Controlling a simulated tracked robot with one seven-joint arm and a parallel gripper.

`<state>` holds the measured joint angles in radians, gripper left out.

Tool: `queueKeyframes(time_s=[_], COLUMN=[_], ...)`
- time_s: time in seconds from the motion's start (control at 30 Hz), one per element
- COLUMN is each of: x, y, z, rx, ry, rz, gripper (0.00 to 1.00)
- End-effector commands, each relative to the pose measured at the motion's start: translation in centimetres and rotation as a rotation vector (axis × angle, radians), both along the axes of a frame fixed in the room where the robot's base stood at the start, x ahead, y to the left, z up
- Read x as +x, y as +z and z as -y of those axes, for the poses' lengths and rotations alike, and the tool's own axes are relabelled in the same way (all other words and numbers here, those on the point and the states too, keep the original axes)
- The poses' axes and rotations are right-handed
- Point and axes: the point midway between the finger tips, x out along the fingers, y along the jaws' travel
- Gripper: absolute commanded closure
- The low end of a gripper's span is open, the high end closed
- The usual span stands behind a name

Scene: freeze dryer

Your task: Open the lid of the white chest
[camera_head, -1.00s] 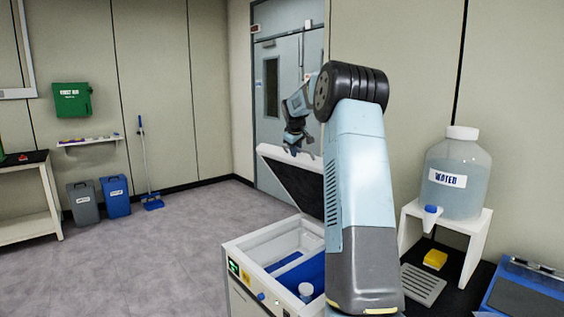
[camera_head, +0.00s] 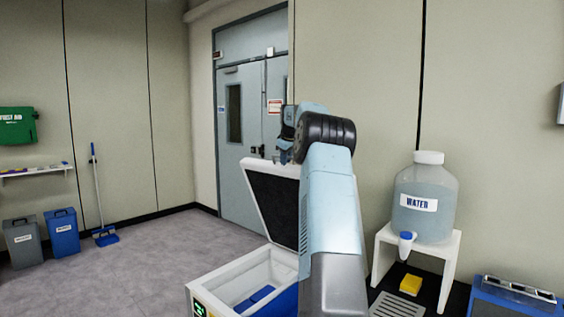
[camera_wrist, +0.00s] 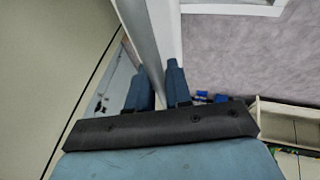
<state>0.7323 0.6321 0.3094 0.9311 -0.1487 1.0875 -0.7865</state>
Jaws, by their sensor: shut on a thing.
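The white chest (camera_head: 208,286) stands at the bottom middle of the head view, partly cut off by the frame. Its lid (camera_head: 271,197) is raised steeply, with the dark inner face showing and the chest's interior open. My gripper (camera_head: 284,152) is at the lid's top edge; my arm hides the lid's right part. In the wrist view, the two blue fingers of my gripper (camera_wrist: 160,84) stand on either side of the lid's pale edge (camera_wrist: 142,35) and are shut on it.
A water jug (camera_head: 427,205) stands on a white stand (camera_head: 447,255) to the right, with a yellow sponge (camera_head: 410,284) below. Blue and grey bins (camera_head: 62,234) and a broom (camera_head: 97,190) are by the wall at left. The floor left of the chest is clear.

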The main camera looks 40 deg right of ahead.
Motion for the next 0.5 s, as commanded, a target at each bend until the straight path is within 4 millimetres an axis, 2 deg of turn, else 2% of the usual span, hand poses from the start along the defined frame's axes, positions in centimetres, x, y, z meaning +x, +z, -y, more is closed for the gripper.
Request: queueKeyframes(time_s=[0.03, 0.27, 0.3, 0.5], x=[-0.27, 0.03, 0.06, 0.24], y=[-0.55, -0.68, -0.70, -0.50], z=[0.35, -0.22, -0.28, -0.56], rx=[0.001, 0.000, 0.000, 0.000], ry=[-0.005, 0.002, 0.002, 0.006], rz=[-0.013, -0.017, -0.017, -0.013], gripper=[1.00, 1.00, 0.79, 0.60])
